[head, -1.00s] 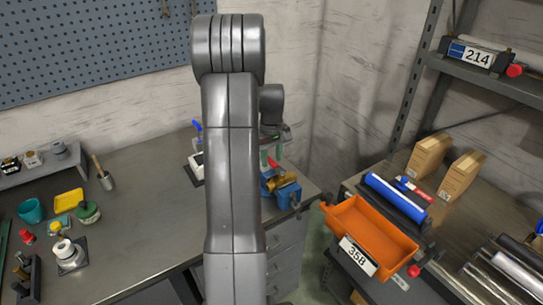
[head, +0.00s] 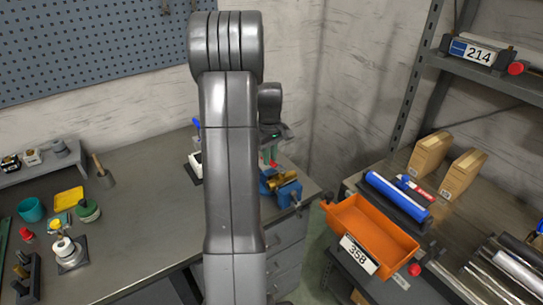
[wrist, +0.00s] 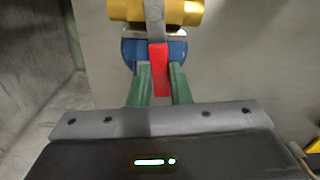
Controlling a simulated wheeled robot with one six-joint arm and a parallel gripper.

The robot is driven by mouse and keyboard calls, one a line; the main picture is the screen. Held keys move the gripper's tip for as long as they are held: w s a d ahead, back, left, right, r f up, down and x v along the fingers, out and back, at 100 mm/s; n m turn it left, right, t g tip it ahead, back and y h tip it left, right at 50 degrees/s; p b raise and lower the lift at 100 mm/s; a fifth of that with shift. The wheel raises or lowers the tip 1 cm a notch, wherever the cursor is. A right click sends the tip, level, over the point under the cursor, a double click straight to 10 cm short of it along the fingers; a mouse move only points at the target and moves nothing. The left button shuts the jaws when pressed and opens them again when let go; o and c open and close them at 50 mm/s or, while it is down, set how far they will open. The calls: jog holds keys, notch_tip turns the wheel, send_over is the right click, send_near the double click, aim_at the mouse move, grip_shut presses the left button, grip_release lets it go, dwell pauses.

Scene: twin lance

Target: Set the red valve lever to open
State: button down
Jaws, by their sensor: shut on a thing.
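The red valve lever (wrist: 159,68) shows in the wrist view, its red sleeve between the two green fingers of my gripper (wrist: 159,88). The gripper is shut on it. A bare grey metal stem runs from the sleeve up across the brass valve body (wrist: 182,12). The valve is held in a blue vise (wrist: 175,48). In the head view, the brass valve (head: 286,178) and blue vise (head: 268,188) stand at the bench's right end. My gripper (head: 269,155) is just behind them, partly hidden by my arm, with a little of the red lever (head: 273,164) showing.
The workbench (head: 145,190) has a clear middle. Cups, a yellow tray (head: 69,197) and small parts stand at its left. A white-and-blue item (head: 196,160) is partly hidden behind my arm. An orange bin (head: 372,232) labelled 358 is at the right, beside a shelf rack.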

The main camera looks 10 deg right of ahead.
jog(key=n, duration=0.2)
jog(key=s+a+n, duration=0.1)
jog(key=s+a+n+b, duration=0.1)
jog(key=n, duration=0.1)
jog(key=shift+n, duration=0.3)
jog(key=shift+s+a+n+b, duration=0.1)
jog(key=shift+s+n+b, duration=0.2)
jog(key=shift+s+n, duration=1)
jog(key=shift+s+a+n+b, duration=0.1)
jog(key=shift+s+n+b, duration=0.2)
jog(key=shift+n, duration=1.95)
jog(key=shift+s+a+n+b, duration=0.1)
jog(key=shift+s+n+b, duration=0.15)
jog(key=shift+s+n, duration=1.1)
jog(key=shift+w+n, duration=0.4)
jog(key=shift+n, duration=0.1)
jog(key=c, duration=1.3)
grip_release()
notch_tip(320, 180, up, 14)
jog(key=shift+f+b, duration=0.1)
jog(key=shift+b, duration=0.2)
